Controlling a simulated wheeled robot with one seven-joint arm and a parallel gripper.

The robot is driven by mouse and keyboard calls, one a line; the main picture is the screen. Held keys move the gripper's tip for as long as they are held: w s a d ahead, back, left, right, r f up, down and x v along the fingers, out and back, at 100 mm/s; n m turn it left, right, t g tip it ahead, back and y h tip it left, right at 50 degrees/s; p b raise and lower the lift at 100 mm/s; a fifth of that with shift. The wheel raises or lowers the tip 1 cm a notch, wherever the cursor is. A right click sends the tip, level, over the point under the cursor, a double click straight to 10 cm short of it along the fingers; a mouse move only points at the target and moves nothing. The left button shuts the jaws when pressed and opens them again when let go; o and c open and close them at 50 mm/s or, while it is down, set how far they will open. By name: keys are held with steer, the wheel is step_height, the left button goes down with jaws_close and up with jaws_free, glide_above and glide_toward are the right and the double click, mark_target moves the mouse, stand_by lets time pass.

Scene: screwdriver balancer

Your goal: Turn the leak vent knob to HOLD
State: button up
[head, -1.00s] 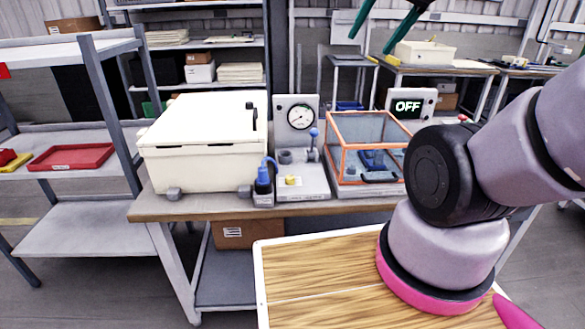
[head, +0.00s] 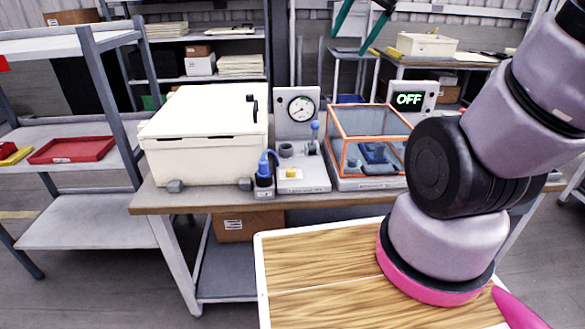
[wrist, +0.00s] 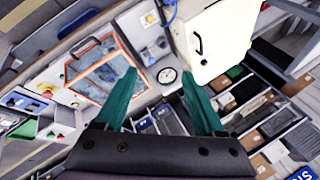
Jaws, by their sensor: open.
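A small yellow knob (head: 291,173) sits on the light grey base of the gauge unit (head: 316,181) on the bench. I take it for the leak vent knob; its markings are too small to read. In the wrist view the yellow knob (wrist: 150,18) shows near the top edge, beyond my fingers. My gripper (head: 350,44) shows at the top of the head view, with green fingers apart and empty. It is high above and behind the bench units, well apart from the knob. In the wrist view my gripper (wrist: 158,72) points toward the dial gauge (wrist: 166,76).
A blue-topped lever (head: 314,128) rises behind the knob. An orange-framed clear case (head: 368,122) stands right. A display (head: 409,99) reads OFF.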

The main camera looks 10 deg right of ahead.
steer(key=w+a+f+m+g, duration=0.2)
steer(key=w+f+m, duration=0.2)
steer(key=w+f, duration=0.35)
steer(key=m+g+y, duration=0.2)
steer(key=m+g, duration=0.1)
steer(key=m, duration=0.7)
glide_above(292, 169)
steer(key=d, duration=0.4)
step_height(292, 169, down, 27)
steer(key=x, duration=0.9)
steer(key=shift+s+a+f, duration=0.1)
steer(key=shift+s+f, duration=0.2)
steer(key=shift+c, duration=0.3)
jaws_close()
